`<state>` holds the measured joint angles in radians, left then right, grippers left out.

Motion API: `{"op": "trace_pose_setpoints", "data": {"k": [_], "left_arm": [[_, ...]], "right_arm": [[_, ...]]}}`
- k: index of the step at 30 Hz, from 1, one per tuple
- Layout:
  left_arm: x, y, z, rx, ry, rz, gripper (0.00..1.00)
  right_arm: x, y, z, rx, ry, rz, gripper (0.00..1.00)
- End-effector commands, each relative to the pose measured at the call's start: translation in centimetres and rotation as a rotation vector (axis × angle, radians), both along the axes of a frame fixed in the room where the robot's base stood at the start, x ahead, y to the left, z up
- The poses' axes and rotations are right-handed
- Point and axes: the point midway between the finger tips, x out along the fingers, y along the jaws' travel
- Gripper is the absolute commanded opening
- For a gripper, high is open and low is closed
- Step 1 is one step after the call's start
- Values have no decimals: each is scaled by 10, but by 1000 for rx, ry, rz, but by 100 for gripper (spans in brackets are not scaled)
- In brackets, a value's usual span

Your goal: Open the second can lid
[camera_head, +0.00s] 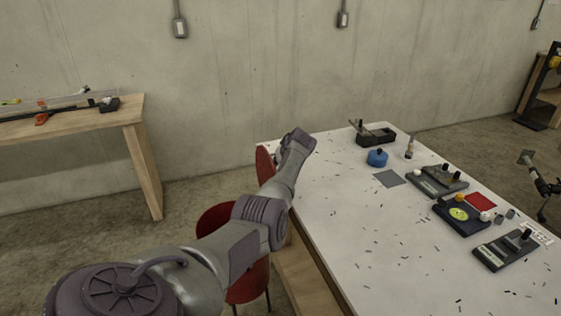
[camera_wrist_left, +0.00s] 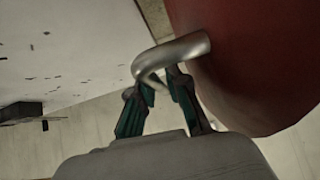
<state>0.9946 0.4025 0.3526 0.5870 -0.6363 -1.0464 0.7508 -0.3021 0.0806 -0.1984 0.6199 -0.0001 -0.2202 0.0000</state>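A red rounded part (camera_head: 265,163) stands upright at the table's left edge in the head view, partly behind my left gripper (camera_head: 300,140). A red can-like body (camera_head: 235,280) is lower down, partly hidden by my arm. In the left wrist view, a large smooth red surface (camera_wrist_left: 250,70) fills the upper right. A bent metal handle (camera_wrist_left: 185,47) comes out of it. My left gripper's green-padded fingers (camera_wrist_left: 160,88) meet at the handle's bend and appear shut on it. The join between lid and can is hidden. My right gripper is not in view.
A white table (camera_head: 345,240) stretches to the right, with a blue round object (camera_head: 377,158), a black block (camera_head: 375,135), and several dark boards and small items at its far right. A wooden bench (camera_head: 130,112) stands at the left wall. Concrete floor lies between them.

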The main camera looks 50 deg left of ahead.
Motion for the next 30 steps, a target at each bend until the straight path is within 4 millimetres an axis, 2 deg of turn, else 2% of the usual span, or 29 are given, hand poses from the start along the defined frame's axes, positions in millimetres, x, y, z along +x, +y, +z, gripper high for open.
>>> {"op": "trace_pose_setpoints", "data": {"k": [1,3,17,23,30], "left_arm": [[0,0,-1,-1,0,0,28],[0,0,0,0,0,0,37],[-1,-6,8,4,-3,0,37],[-8,-23,25,3,-6,-2,37],[-19,-55,59,2,-5,-2,37]], "right_arm": [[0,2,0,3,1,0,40],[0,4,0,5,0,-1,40],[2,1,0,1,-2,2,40],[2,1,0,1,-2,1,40],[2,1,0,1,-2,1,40]]}}
